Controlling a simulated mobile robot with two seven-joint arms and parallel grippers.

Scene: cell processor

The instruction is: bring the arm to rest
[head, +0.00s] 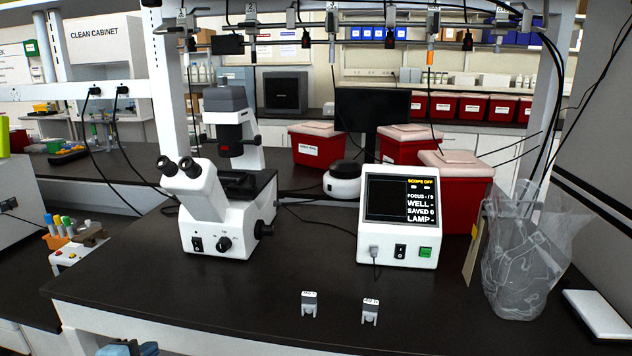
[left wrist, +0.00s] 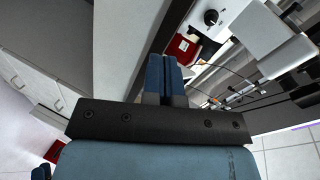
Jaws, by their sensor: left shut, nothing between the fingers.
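My left gripper (head: 128,349) shows only as a blue tip at the bottom left edge of the head view, in front of and below the bench's front edge. In the left wrist view its two blue fingers (left wrist: 165,72) lie together, shut with nothing between them. It is apart from the things on the bench.
The black bench (head: 190,300) holds a white microscope (head: 215,205), a control box with a screen (head: 400,215), two small grey clips (head: 309,304), red bins (head: 455,190) and a clear bag (head: 525,260). The bench's front left is clear.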

